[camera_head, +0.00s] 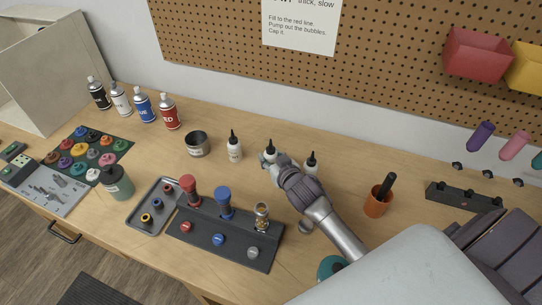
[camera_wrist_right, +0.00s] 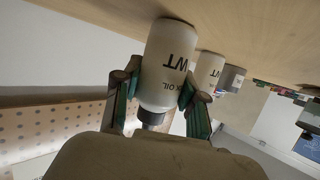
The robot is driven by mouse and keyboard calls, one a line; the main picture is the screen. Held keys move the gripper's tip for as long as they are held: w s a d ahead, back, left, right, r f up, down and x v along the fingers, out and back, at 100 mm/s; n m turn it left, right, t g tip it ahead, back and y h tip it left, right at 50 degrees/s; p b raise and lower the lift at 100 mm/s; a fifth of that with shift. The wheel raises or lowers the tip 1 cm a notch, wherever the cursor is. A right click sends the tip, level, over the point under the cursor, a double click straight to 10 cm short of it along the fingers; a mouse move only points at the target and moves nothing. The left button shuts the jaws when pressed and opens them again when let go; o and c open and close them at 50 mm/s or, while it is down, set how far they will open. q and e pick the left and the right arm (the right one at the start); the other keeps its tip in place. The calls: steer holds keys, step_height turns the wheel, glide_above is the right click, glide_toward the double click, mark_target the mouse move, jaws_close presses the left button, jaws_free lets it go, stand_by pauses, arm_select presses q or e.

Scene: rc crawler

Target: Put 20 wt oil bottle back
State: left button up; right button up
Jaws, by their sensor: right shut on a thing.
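Three white oil bottles with black nozzle tips stand in a row at the back middle of the bench. My right gripper (camera_head: 271,160) is shut around the middle bottle (camera_head: 270,149), which is upright. In the right wrist view this held bottle (camera_wrist_right: 165,60) appears upside down between the fingers (camera_wrist_right: 160,82). Its label shows "WT" and "OIL", but I cannot read the number. Its base is at or very close to the bench top. The left bottle (camera_head: 234,149) and right bottle (camera_head: 311,164) stand apart from it. My left gripper is not in view.
A grey tin (camera_head: 197,145) stands left of the bottles. A dark stand with shock parts (camera_head: 236,243) and a grey tray (camera_head: 144,217) lie in front. An orange cup (camera_head: 377,203) stands right. Spray cans (camera_head: 145,107) line the back left. The pegboard (camera_head: 380,70) rises behind.

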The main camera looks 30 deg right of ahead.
steer(key=shift+f, duration=0.15)
steer(key=o, duration=1.2)
steer(key=shift+s+r, duration=0.15)
steer(key=shift+r, duration=0.05)
steer(key=b+v, duration=0.1)
steer(key=v, duration=1.1)
steer(key=shift+b, duration=0.35)
